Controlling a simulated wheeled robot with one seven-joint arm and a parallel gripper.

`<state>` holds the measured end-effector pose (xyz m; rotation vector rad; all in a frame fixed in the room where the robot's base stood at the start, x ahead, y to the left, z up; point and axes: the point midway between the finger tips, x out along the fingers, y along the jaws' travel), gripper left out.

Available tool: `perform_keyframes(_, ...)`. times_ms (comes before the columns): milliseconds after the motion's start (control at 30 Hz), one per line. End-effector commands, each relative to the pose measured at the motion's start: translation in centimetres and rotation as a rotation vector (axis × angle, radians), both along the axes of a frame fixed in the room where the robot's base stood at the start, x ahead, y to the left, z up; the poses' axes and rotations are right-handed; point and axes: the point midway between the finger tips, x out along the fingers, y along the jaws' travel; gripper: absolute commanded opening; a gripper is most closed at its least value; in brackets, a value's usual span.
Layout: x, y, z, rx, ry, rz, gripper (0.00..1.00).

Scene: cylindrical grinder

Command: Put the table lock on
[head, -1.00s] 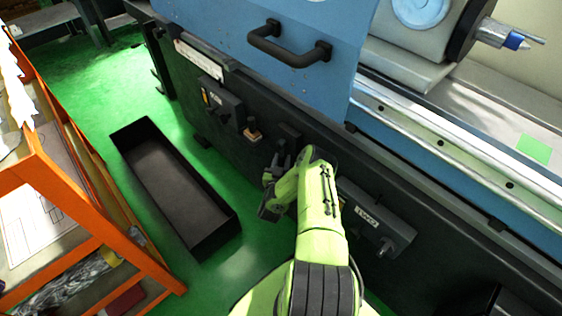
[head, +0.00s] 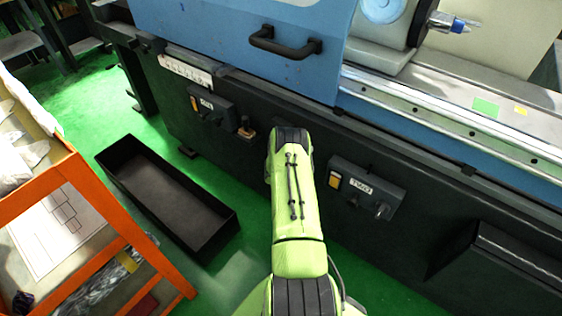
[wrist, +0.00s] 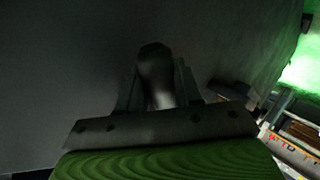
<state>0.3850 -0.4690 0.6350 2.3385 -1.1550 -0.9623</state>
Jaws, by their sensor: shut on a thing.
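In the wrist view, my gripper (wrist: 157,88) is shut on a dark, rounded knob or handle (wrist: 154,62), with one finger on each side of it. A dark grey panel fills most of the view behind the knob. In the head view, my green arm reaches down along the machine's dark front, and its links hide the gripper and the held part. I cannot tell from the frames whether the held part is the table lock or which way it is turned.
A switch box (head: 366,188) with a label and a knob sits right of my arm. Another labelled box (head: 212,106) and a small tan-topped lever (head: 246,130) sit left. A black tray (head: 165,190) and an orange shelf (head: 120,235) stand on the green floor (head: 80,103).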

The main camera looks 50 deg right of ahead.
Motion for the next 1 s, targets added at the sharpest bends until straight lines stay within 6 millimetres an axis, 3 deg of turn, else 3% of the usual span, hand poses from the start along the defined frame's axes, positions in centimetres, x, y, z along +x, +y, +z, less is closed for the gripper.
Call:
perform_keyframes(500, -1.9, -0.3, 3.6, -0.017, 0.434, 0.002, 0.0)
perform_keyframes(1000, -2.3, -0.3, 5.0, -0.02, 0.602, 0.002, 0.0)
